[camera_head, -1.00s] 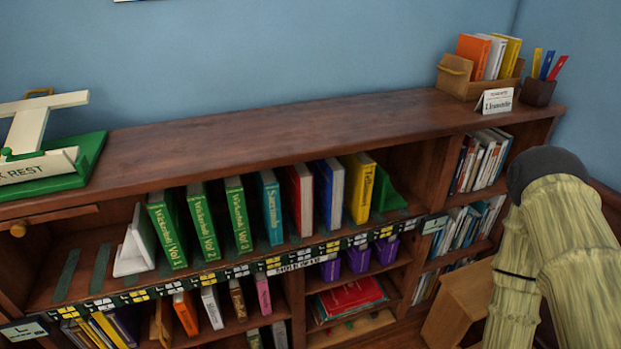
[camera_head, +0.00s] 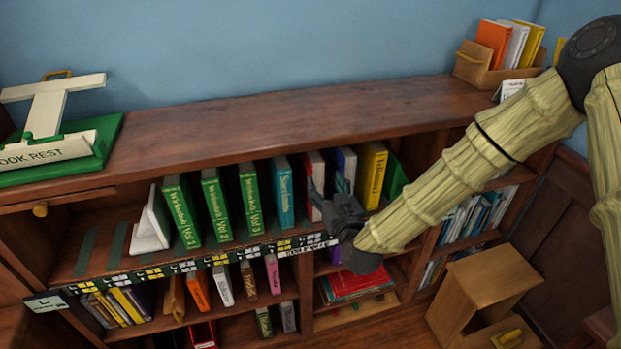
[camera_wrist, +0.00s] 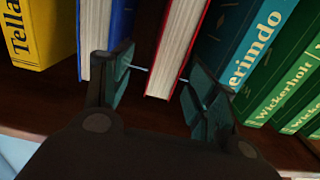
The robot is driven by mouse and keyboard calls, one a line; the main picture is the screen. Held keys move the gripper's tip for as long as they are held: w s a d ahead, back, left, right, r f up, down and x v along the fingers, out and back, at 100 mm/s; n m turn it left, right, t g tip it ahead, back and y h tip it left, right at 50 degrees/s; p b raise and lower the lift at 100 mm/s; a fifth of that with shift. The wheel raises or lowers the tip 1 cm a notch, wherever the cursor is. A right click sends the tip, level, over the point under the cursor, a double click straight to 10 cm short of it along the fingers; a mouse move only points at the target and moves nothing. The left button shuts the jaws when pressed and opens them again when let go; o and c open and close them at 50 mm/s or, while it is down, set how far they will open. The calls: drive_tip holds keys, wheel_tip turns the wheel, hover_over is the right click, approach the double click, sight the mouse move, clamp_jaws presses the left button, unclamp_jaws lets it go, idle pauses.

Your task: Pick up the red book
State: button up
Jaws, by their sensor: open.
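The red book (camera_head: 311,178) stands upright on the upper shelf, between a teal book (camera_head: 283,195) and a blue book (camera_head: 346,165). My gripper (camera_head: 335,203) reaches in at the shelf front and hides its lower part. In the wrist view, the red book (camera_wrist: 178,50) shows pale page edges and a red cover. My gripper (camera_wrist: 157,82) is open there, with one finger on each side of the book's near end. The left finger is by the blue book (camera_wrist: 112,25), the right one by the teal book (camera_wrist: 235,45). I cannot tell whether either finger touches a book.
Green volumes (camera_head: 215,205) stand left of the teal book, and a yellow book (camera_head: 371,175) stands right of the blue one. A label strip (camera_head: 210,261) runs along the shelf edge. Another red book (camera_head: 355,285) lies flat below. A wooden step (camera_head: 485,285) stands on the floor at right.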

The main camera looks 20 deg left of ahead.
sight(321, 175)
drive_tip(key=x, duration=0.2)
drive_tip(key=r+p+x, duration=0.1)
drive_tip(key=x, duration=0.2)
drive_tip(key=shift+a+r, duration=0.1)
drive_tip(key=shift+a, duration=0.05)
drive_tip(key=shift+a+p+x, duration=0.2)
drive_tip(key=shift+p+x, duration=1.15)
drive_tip(key=shift+x, duration=1.55)
drive_tip(key=shift+s+a, duration=0.1)
clamp_jaws()
